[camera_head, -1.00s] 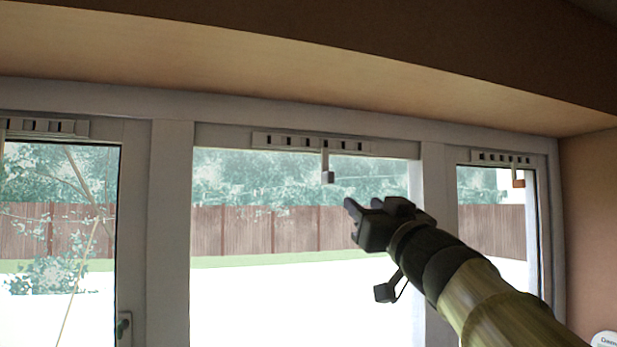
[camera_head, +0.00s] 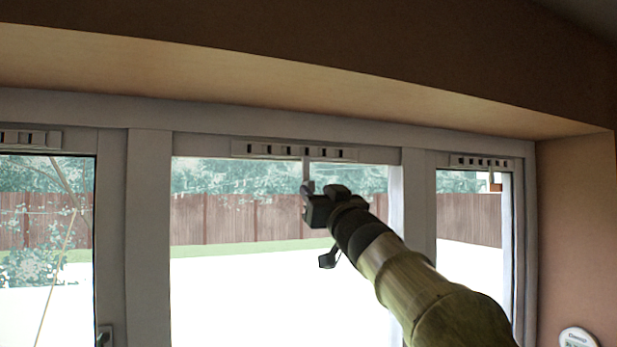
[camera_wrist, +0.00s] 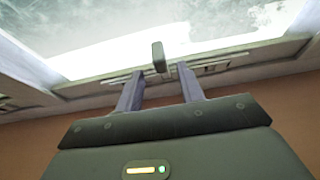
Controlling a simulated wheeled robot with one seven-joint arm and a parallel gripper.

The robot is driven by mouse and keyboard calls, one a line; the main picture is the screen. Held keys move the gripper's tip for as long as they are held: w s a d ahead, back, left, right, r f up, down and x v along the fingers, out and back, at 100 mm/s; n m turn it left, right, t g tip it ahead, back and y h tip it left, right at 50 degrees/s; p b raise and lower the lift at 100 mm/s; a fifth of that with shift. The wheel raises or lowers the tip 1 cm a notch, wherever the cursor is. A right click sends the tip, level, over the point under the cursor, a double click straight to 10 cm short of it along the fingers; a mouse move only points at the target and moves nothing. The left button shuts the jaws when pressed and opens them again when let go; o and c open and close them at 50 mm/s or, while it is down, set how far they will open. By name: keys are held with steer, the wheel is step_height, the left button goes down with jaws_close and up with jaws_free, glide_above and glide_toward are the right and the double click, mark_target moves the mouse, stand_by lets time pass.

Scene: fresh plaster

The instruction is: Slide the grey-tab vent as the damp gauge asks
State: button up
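The middle vent (camera_head: 250,149) is a pale slotted strip at the top of the centre window; dark slots show along it. A pale stem (camera_head: 306,168) hangs from it right of its middle. My gripper (camera_head: 310,189) is at the stem's lower end and hides the tab in the head view. In the wrist view the grey tab (camera_wrist: 158,56) shows between and slightly beyond the tips of my open fingers (camera_wrist: 160,72). I cannot tell any contact. The white gauge (camera_head: 577,338) at the lower right wall is cut off by the picture edge, its reading not legible.
A right vent (camera_head: 480,162) has an orange-brown tab (camera_head: 495,186). Another vent (camera_head: 30,138) sits at the far left. The wooden ledge (camera_head: 300,80) overhangs the windows. A window handle (camera_head: 104,336) is at the lower left.

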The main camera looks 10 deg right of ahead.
mark_target(312, 188)
steer(key=p+x, duration=0.1)
steer(key=x, duration=0.4)
steer(key=shift+w+a+f+p, duration=0.1)
steer(key=shift+p, duration=0.3)
jaws_close()
